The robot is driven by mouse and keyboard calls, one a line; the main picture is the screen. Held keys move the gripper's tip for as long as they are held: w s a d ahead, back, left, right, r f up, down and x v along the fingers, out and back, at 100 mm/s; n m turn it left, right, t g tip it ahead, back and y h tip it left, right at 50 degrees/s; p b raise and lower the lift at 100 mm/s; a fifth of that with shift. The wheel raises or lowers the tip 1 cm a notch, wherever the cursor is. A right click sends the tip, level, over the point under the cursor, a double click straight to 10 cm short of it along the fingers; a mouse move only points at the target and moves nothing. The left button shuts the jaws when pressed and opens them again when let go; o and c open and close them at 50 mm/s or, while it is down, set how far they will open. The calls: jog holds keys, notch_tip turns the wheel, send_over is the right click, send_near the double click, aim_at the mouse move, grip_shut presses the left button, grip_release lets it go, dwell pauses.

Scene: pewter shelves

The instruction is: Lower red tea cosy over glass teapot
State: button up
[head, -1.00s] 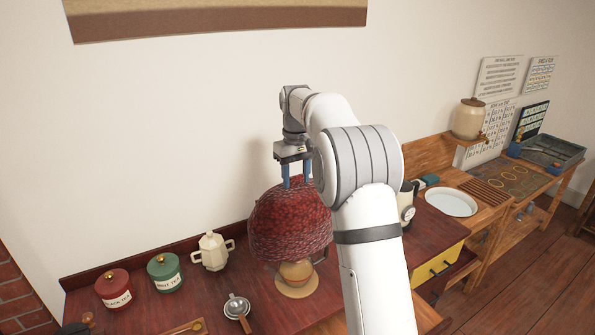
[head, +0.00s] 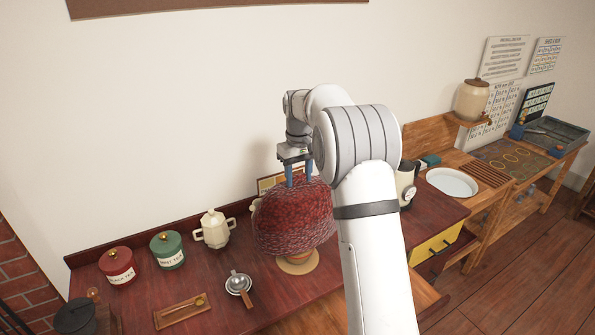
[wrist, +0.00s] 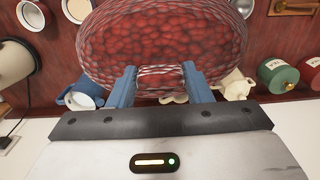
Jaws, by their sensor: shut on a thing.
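The red knitted tea cosy (head: 295,218) hangs upright from my gripper (head: 299,178), whose blue fingers are shut on its top. In the wrist view the fingers (wrist: 158,88) pinch a small knitted part of the cosy (wrist: 165,45). The cosy is right above a round tan trivet (head: 299,266) on the dark red counter. Only a thin amber-brown strip shows between the cosy's lower edge and the trivet. The glass teapot's body is hidden, so I cannot tell how far the cosy surrounds it.
A cream lidded pot (head: 213,229), green tin (head: 168,250) and red tin (head: 118,267) stand left of the cosy. A strainer (head: 238,283) and wooden tray (head: 182,310) lie in front. The wall is close behind.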

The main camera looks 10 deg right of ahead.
aim_at(299, 184)
jog(key=shift+f+b, duration=3.35)
jog(key=shift+f, duration=2.25)
jog(key=o, duration=1.4)
notch_tip(299, 184, up, 7)
jog(key=shift+f+b, duration=0.1)
jog(key=shift+b, duration=0.45)
jog(key=shift+r, duration=0.55)
